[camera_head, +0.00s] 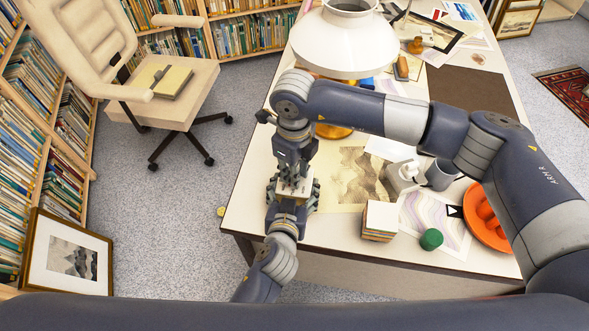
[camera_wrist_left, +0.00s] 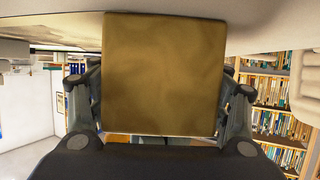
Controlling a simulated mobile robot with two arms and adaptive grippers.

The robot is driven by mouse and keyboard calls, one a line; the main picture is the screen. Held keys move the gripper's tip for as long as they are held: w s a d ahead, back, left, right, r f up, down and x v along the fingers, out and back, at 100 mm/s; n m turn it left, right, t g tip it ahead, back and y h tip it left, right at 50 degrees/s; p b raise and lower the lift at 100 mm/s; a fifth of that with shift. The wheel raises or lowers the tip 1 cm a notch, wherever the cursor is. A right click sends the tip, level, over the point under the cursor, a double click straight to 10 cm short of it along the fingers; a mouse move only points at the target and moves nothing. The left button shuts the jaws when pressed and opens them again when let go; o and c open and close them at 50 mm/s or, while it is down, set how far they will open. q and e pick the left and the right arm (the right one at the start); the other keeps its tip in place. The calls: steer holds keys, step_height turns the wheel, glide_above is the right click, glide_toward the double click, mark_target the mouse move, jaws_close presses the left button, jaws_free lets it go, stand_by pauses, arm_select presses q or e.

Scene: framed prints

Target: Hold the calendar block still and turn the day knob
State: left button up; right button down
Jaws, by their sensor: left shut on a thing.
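The calendar block (camera_head: 294,187) is at the left edge of the desk, mostly covered by my grippers in the head view. A pale strip of it shows between them. In the left wrist view the block (camera_wrist_left: 165,75) is a plain brown-gold face filling the space between the fingers. My left gripper (camera_head: 291,193) reaches in from the near side and is shut on the block; it also shows in the left wrist view (camera_wrist_left: 163,82). My right gripper (camera_head: 293,168) points down right above the block. Its fingertips and the day knob are hidden, so I cannot tell its opening or contact.
A white-shaded lamp (camera_head: 350,42) stands behind the grippers. Right of them lie a wavy print (camera_head: 350,185), a stack of paper (camera_head: 380,221), a green object (camera_head: 431,239), a grey cup (camera_head: 441,175) and an orange dish (camera_head: 487,232). A chair (camera_head: 165,85) stands left of the desk.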

arm_select(q)
steer(key=shift+s+f, duration=0.1)
steer(key=shift+f, duration=0.05)
arm_select(e)
steer(key=shift+m, duration=1.1)
steer(key=shift+w, duration=0.1)
steer(key=c, duration=1.4)
jaws_free()
step_height(320, 180, up, 12)
steer(key=shift+r, duration=0.1)
